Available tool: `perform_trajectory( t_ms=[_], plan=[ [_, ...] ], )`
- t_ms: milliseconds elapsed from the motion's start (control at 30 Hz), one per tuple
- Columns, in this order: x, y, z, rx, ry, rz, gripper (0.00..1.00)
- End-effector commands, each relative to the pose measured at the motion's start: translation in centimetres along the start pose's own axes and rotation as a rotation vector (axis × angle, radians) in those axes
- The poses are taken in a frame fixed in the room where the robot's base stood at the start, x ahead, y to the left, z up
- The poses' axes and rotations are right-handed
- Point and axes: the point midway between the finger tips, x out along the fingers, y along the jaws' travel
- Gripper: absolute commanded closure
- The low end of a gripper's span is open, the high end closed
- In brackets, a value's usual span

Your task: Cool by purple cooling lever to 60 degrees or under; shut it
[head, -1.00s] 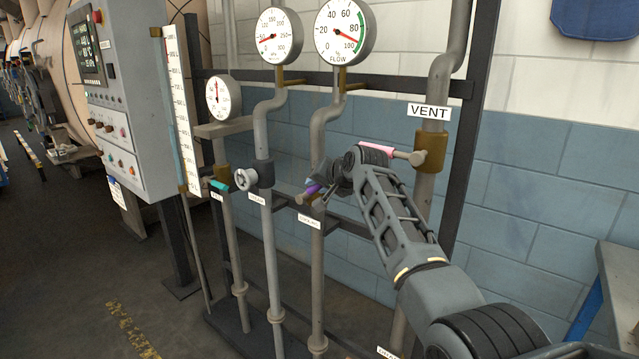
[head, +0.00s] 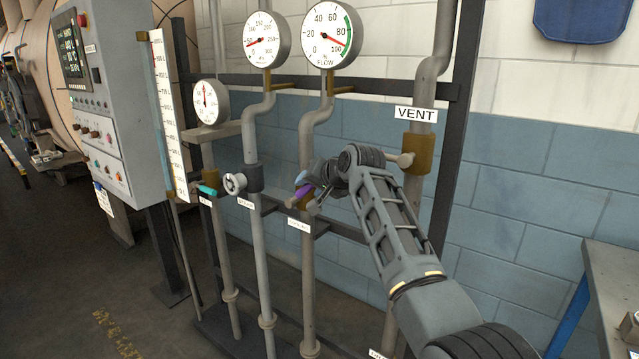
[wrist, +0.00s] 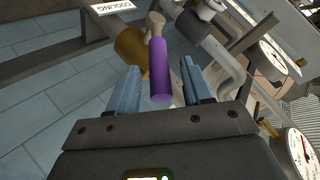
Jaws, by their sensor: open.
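The purple cooling lever (head: 302,196) sits on a brass valve on the pipe in the middle of the rack. Its purple grip (wrist: 160,72) also shows in the wrist view, lying between the two fingers of my gripper (wrist: 161,88). My gripper is open, with a gap on both sides of the grip. In the head view my gripper (head: 318,190) is at the lever, partly hidden by my own wrist. A white label reading COOLING (wrist: 103,5) is by the valve in the wrist view. The control panel display (head: 72,50) is too small to read.
The VENT valve (head: 418,152) stands right, close to my arm. Two large round gauges hang above, one marked FLOW (head: 327,35). A bench (head: 612,262) stands far right.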

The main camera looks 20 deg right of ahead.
Motion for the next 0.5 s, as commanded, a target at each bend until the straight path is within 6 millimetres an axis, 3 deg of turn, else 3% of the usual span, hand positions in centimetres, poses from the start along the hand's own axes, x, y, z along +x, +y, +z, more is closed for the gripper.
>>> perform_trajectory(
  t_ms=[300, 500],
  plan=[
    [-4.1, 0.1, 0.0, 0.001, 0.002, -0.001, 0.5],
    [-5.1, 0.1, 0.0, 0.001, 0.0, 0.0, 0.5]
  ],
)
